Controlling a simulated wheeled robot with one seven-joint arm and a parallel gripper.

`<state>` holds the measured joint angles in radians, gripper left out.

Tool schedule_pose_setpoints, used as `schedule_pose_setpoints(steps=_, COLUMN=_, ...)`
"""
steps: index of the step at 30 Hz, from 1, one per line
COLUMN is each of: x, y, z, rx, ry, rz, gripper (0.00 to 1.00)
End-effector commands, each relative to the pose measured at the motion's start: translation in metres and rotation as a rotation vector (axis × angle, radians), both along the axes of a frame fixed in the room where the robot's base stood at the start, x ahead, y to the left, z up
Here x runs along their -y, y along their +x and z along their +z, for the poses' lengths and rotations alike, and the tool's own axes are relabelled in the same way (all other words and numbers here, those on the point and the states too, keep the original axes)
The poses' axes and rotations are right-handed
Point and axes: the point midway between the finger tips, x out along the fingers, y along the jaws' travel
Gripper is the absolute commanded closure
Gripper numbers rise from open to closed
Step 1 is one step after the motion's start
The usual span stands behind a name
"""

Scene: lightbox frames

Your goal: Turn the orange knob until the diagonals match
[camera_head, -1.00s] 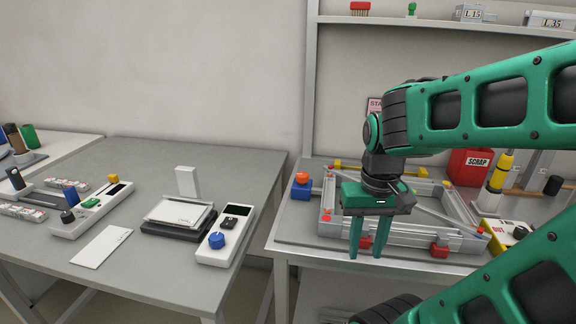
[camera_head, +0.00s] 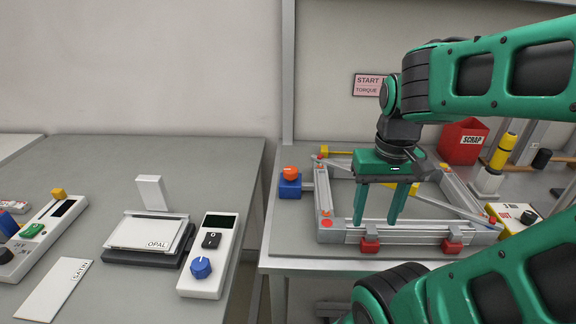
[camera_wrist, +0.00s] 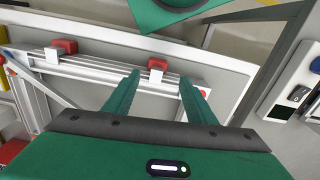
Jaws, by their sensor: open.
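The orange knob (camera_head: 290,173) sits on top of a blue block (camera_head: 289,187) at the left side of a metal frame (camera_head: 325,205) on the right-hand bench. Diagonal bars cross inside the frame, partly hidden by my gripper. My gripper (camera_head: 379,222) is open and empty, with its fingers pointing down over the near part of the frame, to the right of the knob and apart from it. In the wrist view my gripper (camera_wrist: 158,82) shows spread fingers above the frame's bar (camera_wrist: 105,68) with red clamps. The knob does not show there.
Two red clamps (camera_head: 370,245) hold the frame's near edge. The left bench (camera_head: 120,300) carries a white device with a blue knob (camera_head: 201,267) and a stand with cards. A gap separates the benches.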

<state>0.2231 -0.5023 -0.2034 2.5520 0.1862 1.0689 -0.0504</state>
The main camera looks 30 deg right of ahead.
Motion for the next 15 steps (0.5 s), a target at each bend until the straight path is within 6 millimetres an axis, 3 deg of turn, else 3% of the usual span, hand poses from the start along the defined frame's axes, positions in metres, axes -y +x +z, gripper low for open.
schedule_pose_setpoints(steps=5, x=0.007, y=0.055, z=0.026, rx=-0.01, ry=-0.028, rz=0.245, gripper=0.49)
schedule_pose_setpoints(steps=9, x=0.002, y=0.121, z=0.052, rx=-0.019, ry=-0.041, rz=0.562, gripper=0.49)
schedule_pose_setpoints(steps=15, x=-0.018, y=0.209, z=0.073, rx=-0.019, ry=-0.029, rz=0.999, gripper=0.49)
